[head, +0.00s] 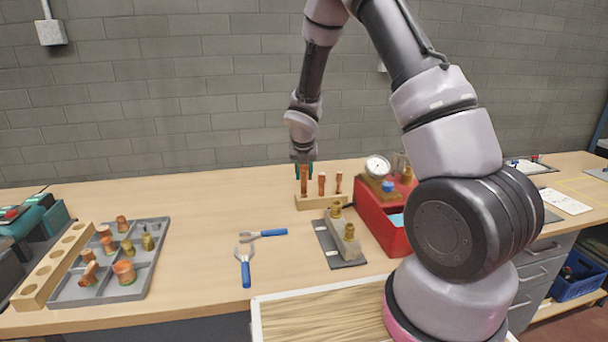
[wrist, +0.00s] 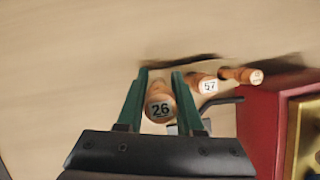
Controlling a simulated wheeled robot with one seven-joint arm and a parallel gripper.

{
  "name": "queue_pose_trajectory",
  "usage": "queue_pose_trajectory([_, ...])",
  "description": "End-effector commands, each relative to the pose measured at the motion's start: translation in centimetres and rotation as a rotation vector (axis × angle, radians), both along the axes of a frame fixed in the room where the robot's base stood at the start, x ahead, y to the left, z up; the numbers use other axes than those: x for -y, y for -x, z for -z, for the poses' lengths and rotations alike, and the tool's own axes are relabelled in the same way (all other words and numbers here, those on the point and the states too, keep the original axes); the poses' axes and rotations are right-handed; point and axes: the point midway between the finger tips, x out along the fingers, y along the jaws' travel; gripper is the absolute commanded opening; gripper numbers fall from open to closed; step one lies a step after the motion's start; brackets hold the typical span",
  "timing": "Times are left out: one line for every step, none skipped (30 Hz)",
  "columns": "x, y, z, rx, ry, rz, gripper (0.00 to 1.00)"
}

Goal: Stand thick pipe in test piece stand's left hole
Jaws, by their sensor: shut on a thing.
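My gripper (head: 304,167) points down above the left end of a small wooden stand (head: 322,203) at the back of the bench. Its green fingers (wrist: 158,100) are shut on the thick copper pipe (head: 304,182), whose top end, marked 26, shows between them in the wrist view (wrist: 160,106). The pipe is upright, and its lower end meets the stand's left end; how deep it sits in the hole cannot be told. Two thinner copper pipes stand upright to its right: the middle one (head: 322,184), marked 57, and the right one (head: 339,183).
A red case with a gauge (head: 385,215) stands close right of the stand. A block with brass fittings (head: 343,238) lies in front. Blue-handled tools (head: 245,268) lie centre-left. A grey tray (head: 140,285) of fittings and a wooden strip with holes (head: 50,268) are at left.

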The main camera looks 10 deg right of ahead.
Motion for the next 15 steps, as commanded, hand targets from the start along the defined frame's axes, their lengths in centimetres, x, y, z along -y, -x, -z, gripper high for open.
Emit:
queue_pose_trajectory([-0.01,0.00,0.08,0.000,0.000,0.000,0.00])
queue_pose_trajectory([-0.01,0.00,0.13,0.000,0.000,0.000,0.00])
queue_pose_trajectory([0.00,0.00,0.21,0.000,0.001,0.000,0.00])
queue_pose_trajectory([0.00,0.00,0.27,0.000,0.001,0.000,0.00])
queue_pose_trajectory([0.00,-0.01,0.33,0.000,0.001,0.000,0.00])
queue_pose_trajectory([0.01,0.00,0.41,0.000,0.001,0.000,0.00])
queue_pose_trajectory([0.01,-0.01,0.47,0.000,0.001,0.000,0.00])
queue_pose_trajectory([0.01,-0.01,0.53,0.000,0.001,0.000,0.00])
queue_pose_trajectory([0.01,-0.01,0.61,0.000,0.001,0.000,0.00])
queue_pose_trajectory([0.00,-0.01,0.68,0.000,0.000,0.000,0.00])
queue_pose_trajectory([0.00,-0.02,0.75,0.000,0.000,0.000,0.00])
queue_pose_trajectory([0.00,-0.01,0.84,0.000,0.000,0.000,0.00])
queue_pose_trajectory([-0.01,-0.02,0.90,0.000,0.000,0.000,0.00])
queue_pose_trajectory([-0.01,-0.01,0.96,0.000,0.000,0.000,0.00])
queue_pose_trajectory([-0.01,-0.01,1.05,0.000,0.000,0.000,0.00])
